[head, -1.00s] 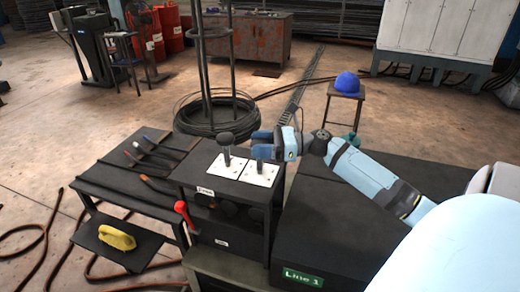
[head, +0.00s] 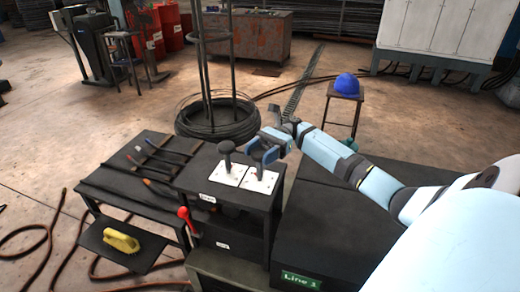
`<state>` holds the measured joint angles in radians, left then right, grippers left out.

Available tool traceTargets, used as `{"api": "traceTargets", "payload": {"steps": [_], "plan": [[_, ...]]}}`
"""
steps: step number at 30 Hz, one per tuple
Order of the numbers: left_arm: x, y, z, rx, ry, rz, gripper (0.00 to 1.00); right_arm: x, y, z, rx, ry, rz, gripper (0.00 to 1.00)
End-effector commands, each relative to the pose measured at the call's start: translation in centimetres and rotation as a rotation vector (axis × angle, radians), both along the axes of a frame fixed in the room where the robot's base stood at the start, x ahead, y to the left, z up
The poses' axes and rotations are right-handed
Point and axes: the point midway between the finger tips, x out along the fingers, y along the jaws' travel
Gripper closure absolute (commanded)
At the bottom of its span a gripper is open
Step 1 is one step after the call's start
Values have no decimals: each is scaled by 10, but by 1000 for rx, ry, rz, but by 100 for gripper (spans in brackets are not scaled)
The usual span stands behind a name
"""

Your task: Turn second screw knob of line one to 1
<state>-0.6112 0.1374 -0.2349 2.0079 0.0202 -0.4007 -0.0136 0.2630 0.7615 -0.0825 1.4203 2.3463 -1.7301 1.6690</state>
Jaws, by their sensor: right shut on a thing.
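Two dark knobs stand on white plates on top of a black control box (head: 205,178). The left knob (head: 227,149) is free and upright on its plate (head: 227,174). My right gripper (head: 259,151) is at the right knob (head: 259,171), shut on its upper part from above and the right. The gripper hides much of that knob's top, and any mark of its setting is too small to read. A green "Line 1" sign (head: 300,281) is on the black cabinet in front. My left gripper is not in view.
A red-handled lever (head: 184,213) sticks out at the box's left front. A black table (head: 110,185) with several tools and a lower shelf with a yellow object (head: 121,241) stand to the left. A wire coil (head: 217,118) and a stool with a blue helmet (head: 347,85) are behind.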

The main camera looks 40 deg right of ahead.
Motion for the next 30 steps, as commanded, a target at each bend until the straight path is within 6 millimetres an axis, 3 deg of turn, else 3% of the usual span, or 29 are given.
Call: {"api": "traceTargets", "payload": {"steps": [23, 24, 26, 30], "plan": [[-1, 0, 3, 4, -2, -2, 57, 0, 1, -1, 0, 0, 103, 69], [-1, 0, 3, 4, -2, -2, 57, 0, 1, -1, 0, 0, 103, 39], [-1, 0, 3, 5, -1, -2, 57, 0, 1, -1, 0, 0, 103, 25], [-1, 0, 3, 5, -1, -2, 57, 0, 1, -1, 0, 0, 102, 23]]}}
